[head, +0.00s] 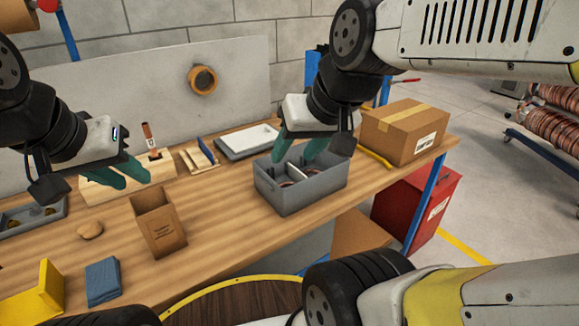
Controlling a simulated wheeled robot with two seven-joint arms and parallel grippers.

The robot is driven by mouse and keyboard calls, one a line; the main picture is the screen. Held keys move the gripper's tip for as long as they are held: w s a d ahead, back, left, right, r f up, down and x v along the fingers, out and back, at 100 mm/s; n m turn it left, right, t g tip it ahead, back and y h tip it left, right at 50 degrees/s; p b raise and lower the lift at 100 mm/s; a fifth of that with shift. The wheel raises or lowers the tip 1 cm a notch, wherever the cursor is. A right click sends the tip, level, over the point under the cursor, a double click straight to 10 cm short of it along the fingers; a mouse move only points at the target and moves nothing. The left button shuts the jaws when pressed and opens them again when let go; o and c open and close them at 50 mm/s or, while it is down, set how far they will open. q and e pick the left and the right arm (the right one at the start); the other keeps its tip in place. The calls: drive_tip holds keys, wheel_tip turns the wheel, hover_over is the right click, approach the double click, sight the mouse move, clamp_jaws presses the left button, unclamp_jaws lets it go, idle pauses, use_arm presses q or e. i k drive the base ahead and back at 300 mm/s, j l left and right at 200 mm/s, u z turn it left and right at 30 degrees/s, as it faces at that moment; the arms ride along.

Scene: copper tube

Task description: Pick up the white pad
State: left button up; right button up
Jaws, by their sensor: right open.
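A flat white pad (248,140) lies in a shallow grey tray at the back of the wooden bench. My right gripper (291,161) is open, its green fingers pointing down over a grey divided bin (287,204), in front of and to the right of the pad. Nothing shows between its fingers. My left gripper (133,184) is at the left, above the bench and well away from the pad. Its green fingers look apart and empty.
A cardboard box (405,132) stands at the bench's right end. An open cardboard container (158,225), a blue block (103,281) and a yellow holder (38,296) are at the left front. A wooden rack (199,157) stands left of the pad. Bare bench lies around (222,225).

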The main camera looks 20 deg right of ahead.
sight(238, 142)
drive_tip(key=l+u, duration=0.75)
drive_tip(key=l, duration=0.3)
drive_tip(key=l+u, duration=0.4)
drive_tip(key=l, duration=0.15)
